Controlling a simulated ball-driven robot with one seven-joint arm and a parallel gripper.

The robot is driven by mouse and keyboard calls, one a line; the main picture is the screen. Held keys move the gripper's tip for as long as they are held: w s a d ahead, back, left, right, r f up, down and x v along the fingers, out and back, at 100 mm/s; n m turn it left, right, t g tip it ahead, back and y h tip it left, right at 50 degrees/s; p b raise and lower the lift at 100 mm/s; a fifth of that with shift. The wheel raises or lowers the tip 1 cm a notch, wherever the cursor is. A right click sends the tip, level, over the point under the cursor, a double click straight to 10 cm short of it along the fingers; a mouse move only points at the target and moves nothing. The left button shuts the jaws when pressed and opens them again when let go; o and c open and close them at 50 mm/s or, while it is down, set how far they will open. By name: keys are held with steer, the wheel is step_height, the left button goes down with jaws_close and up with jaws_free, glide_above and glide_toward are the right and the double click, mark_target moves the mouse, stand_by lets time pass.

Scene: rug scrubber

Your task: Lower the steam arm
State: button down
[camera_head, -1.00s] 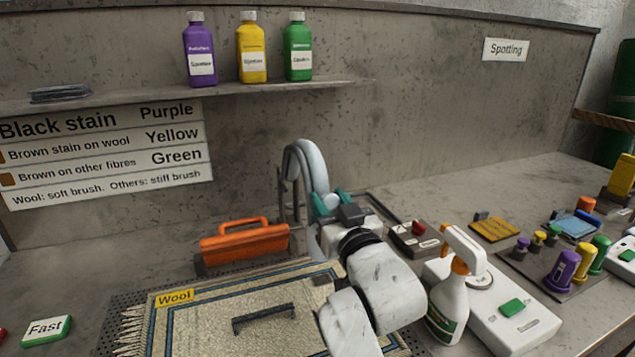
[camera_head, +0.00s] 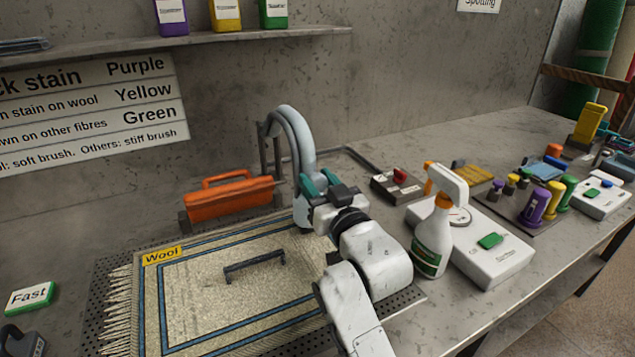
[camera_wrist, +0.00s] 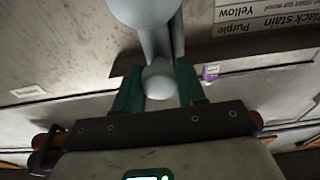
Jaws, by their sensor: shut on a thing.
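The steam arm (camera_head: 297,128) is a thick pale grey curved tube at the back edge of the work surface, in the middle of the head view. It arches up and bends down towards me. My gripper (camera_head: 316,183) is at its lower front end, with teal fingers on either side. In the wrist view, my gripper (camera_wrist: 157,84) is shut on the steam arm (camera_wrist: 147,20), and a rounded grey end shows between the fingers. The lower end is partly hidden by my gripper in the head view.
A rug labelled Wool (camera_head: 200,300) with a dark handle (camera_head: 254,262) lies in front. A spray bottle (camera_head: 436,225) and a white box (camera_head: 500,260) stand close to my arm's right. A shelf (camera_head: 230,38) crosses the back wall.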

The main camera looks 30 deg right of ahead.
steer(key=c, duration=1)
jaws_free()
steer(key=shift+f, duration=0.65)
steer(key=shift+c, duration=0.2)
steer(key=o, duration=0.3)
steer(key=shift+r, duration=0.3)
steer(key=shift+o, duration=0.2)
steer(key=s+f, duration=0.1)
steer(key=s, duration=0.9)
steer(key=shift+s+f, duration=0.2)
steer(key=shift+s, duration=0.1)
